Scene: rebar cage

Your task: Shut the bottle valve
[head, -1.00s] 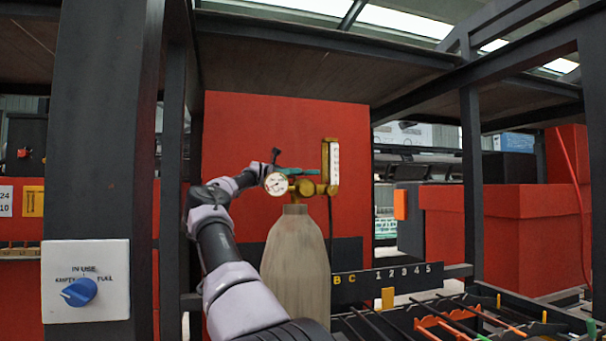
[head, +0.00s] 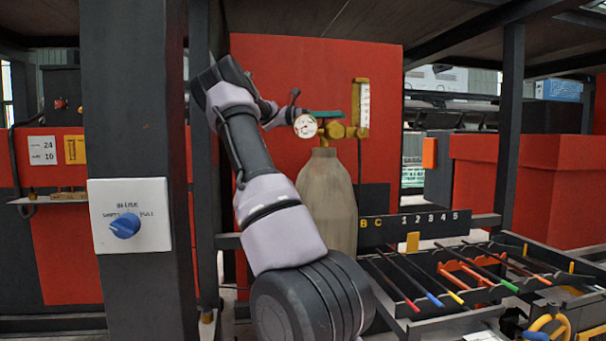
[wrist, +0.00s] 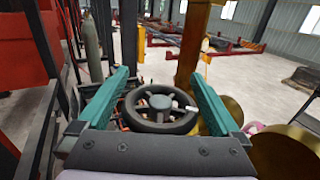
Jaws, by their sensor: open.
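The bottle (head: 327,195) stands upright in front of a red panel, with brass valve fittings (head: 336,130) and a round white gauge (head: 305,126) at its top. My gripper (head: 325,114) is at the valve, just above the gauge, with one teal finger showing there. In the wrist view my gripper (wrist: 162,80) is open, and a dark spoked handwheel (wrist: 160,108) lies between its two teal fingers. I cannot tell whether the fingers touch the rim. Brass parts (wrist: 225,118) sit close to the right finger. I cannot make out the handwheel in the head view.
A dark post (head: 137,80) on the left carries a white plate with a blue knob (head: 125,226). A brass-framed strip (head: 361,108) stands right of the valve. A rack of coloured rods (head: 450,280) lies at lower right. A black lettered board (head: 415,227) stands behind it.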

